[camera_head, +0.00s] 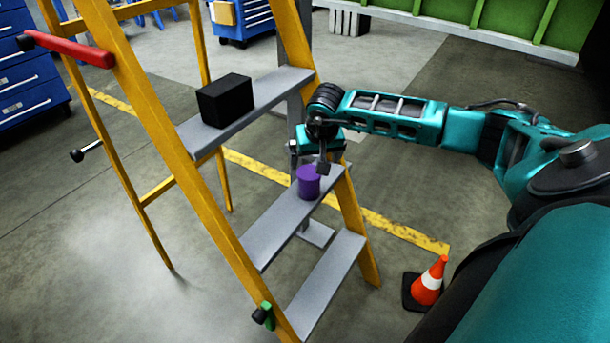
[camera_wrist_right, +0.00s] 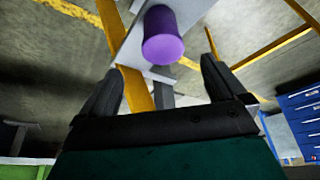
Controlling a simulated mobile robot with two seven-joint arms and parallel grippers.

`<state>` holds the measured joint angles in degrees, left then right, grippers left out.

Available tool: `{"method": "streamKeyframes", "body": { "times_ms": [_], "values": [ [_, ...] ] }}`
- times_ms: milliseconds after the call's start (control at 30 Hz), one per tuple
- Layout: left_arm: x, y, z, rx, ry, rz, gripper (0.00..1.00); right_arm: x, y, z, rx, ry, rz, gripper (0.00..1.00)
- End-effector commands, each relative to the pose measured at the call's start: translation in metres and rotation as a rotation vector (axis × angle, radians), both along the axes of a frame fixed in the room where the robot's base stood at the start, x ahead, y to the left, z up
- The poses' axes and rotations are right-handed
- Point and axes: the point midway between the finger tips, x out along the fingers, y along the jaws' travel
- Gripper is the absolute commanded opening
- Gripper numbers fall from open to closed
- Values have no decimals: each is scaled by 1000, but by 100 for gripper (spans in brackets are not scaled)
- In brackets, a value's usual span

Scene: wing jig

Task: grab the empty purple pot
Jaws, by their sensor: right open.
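The purple pot (camera_head: 309,181) stands upright on a grey step (camera_head: 272,232) of the yellow ladder. It also shows in the right wrist view (camera_wrist_right: 162,36), beyond and between the two fingers. My right gripper (camera_head: 322,163) is just above and behind the pot in the head view. Its fingers (camera_wrist_right: 160,85) are spread in the right wrist view, with nothing between them, and the pot looks apart from them. Whether the pot is empty cannot be told. My left gripper is not in view.
The yellow ladder's rails (camera_head: 190,170) stand beside the pot. A black box (camera_head: 225,100) sits on the step above. A red-handled bar (camera_head: 68,48) and a green clamp (camera_head: 264,315) are on the ladder. An orange cone (camera_head: 429,282) stands on the floor at right.

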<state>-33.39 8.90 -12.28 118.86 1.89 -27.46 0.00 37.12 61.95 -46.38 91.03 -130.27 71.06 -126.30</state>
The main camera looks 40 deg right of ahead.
Motion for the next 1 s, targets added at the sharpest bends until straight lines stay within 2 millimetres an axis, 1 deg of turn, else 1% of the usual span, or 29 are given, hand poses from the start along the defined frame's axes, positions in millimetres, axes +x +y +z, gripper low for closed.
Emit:
{"method": "streamKeyframes", "body": {
  "times_ms": [33,200,300,567,700,800,900,1000],
  "values": [
    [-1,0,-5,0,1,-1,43,2,-2,-9,-5,4,2,98],
    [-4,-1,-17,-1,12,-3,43,13,-7,-41,-1,3,0,98],
    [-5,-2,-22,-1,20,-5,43,19,-10,-55,-1,2,1,98],
    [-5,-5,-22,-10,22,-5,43,26,-13,-73,1,0,0,98],
    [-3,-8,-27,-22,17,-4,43,33,-13,-95,3,1,0,98],
    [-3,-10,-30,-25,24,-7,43,38,-15,-107,2,0,0,98],
    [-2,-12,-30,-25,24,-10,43,41,-17,-113,1,0,0,98],
    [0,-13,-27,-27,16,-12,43,42,-18,-115,1,-2,2,98]
  ]
}}
